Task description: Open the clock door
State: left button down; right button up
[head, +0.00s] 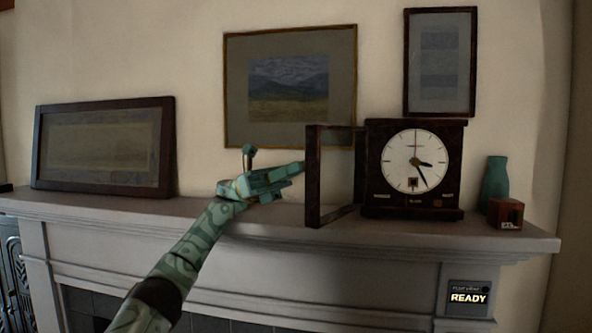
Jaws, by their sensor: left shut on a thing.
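The clock (414,160) is a dark wooden box with a round white dial, standing on the mantel. Its door (314,180) is a dark, square frame. It stands swung open to the left of the clock, well away from the dial, which is uncovered. My left gripper (299,169) reaches in from the left, and its fingertips are shut on the outer edge of the door frame, at about mid-height. The exact grip is small and partly hidden. My right gripper is not in view.
The mantel (270,229) is clear left of the door, up to a framed picture (105,150) leaning on the wall. A teal vase (495,183) and a small wooden block (506,213) stand right of the clock. Two pictures hang behind.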

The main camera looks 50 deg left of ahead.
aim_at(308, 145)
pick_arm(q)
jog(key=shift+a, duration=0.25)
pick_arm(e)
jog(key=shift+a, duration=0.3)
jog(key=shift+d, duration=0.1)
pick_arm(q)
jog(key=c, duration=1.4)
grip_release()
jog(key=shift+w+d, duration=0.1)
